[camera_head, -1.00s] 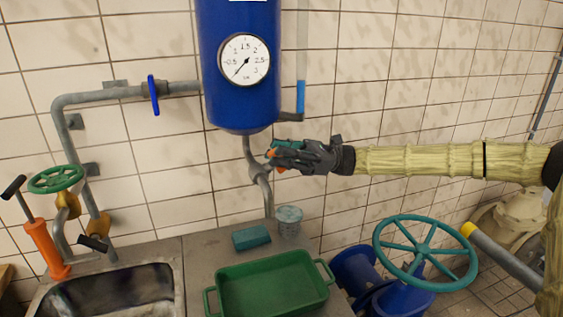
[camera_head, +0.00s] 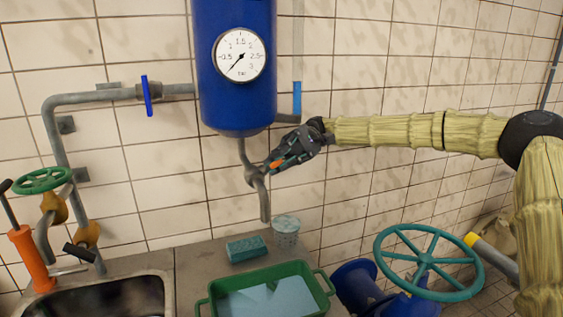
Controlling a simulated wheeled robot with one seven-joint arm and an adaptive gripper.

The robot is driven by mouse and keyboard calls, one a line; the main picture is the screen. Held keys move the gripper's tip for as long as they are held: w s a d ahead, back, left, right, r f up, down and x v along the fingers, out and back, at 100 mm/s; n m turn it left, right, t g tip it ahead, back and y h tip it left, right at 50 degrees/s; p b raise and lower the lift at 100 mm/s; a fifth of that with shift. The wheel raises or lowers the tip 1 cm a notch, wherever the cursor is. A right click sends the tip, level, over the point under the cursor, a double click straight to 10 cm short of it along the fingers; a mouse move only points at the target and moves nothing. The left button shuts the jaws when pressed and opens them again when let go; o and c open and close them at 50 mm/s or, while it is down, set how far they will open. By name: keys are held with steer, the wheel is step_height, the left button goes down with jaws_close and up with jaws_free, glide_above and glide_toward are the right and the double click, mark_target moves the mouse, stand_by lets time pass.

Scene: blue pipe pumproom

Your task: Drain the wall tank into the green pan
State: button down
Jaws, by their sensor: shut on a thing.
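The blue wall tank (camera_head: 237,95) hangs on the tiled wall with a round gauge (camera_head: 240,54) on its front. A grey drain pipe (camera_head: 264,200) runs down from its bottom and ends above the green pan (camera_head: 324,298). Pale blue liquid (camera_head: 262,300) covers the pan's floor. I cannot make out a stream under the pipe end. My gripper (camera_head: 276,165) is at the drain valve beside the pipe, shut on its handle, which the fingers mostly hide. A sight tube (camera_head: 297,100) right of the tank shows a blue column.
A sink (camera_head: 105,300) and an orange pump (camera_head: 30,262) are left. A blue valve handle (camera_head: 147,96) is on the left pipe. A large teal handwheel (camera_head: 428,258) stands right of the counter.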

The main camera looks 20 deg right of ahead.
steer(key=shift+f+n+h, duration=0.25)
steer(key=shift+n+h, duration=0.25)
steer(key=c, duration=1.6)
jaws_free()
steer(key=shift+o, duration=0.4)
steer(key=shift+r, duration=0.1)
steer(key=v, duration=0.7)
steer(key=shift+w+d, duration=0.2)
steer(key=shift+w, duration=0.05)
